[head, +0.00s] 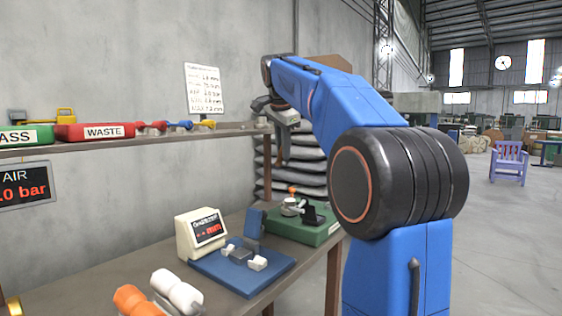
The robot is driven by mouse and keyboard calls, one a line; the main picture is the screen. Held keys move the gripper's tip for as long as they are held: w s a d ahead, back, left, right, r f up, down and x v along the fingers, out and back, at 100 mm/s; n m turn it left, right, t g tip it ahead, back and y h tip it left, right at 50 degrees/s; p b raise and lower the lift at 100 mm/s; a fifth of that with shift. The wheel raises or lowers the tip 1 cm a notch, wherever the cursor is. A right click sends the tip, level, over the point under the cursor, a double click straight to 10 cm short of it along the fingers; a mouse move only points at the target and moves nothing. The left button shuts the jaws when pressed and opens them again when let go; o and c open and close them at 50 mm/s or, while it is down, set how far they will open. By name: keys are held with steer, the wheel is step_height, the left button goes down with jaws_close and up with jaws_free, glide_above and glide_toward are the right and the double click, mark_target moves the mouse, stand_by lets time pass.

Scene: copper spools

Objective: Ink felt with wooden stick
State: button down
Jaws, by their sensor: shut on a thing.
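My arm reaches up and back, and my gripper (277,112) hangs at the far end of the shelf, high above the bench. It is small and partly turned away. A narrow brown piece, which looks like the wooden stick (281,150), hangs down from the shut jaws; its lower end is hard to make out. Below, a green box (308,231) stands at the bench's far end. On it are a small round grey part with an orange top (291,200) and a dark piece. I cannot tell whether the felt is among these.
A blue plate (216,272) with small blocks and a cream display unit (201,234) stand on the bench. Orange and white rolls (178,292) lie nearer. The shelf (110,143) holds a red WASTE bin (94,131). Stacked grey sacks (305,160) stand behind.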

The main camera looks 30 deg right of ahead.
steer(key=shift+s+r+g, duration=0.25)
steer(key=shift+r+g, duration=0.05)
steer(key=shift+r, duration=0.35)
steer(key=shift+f, duration=2.4)
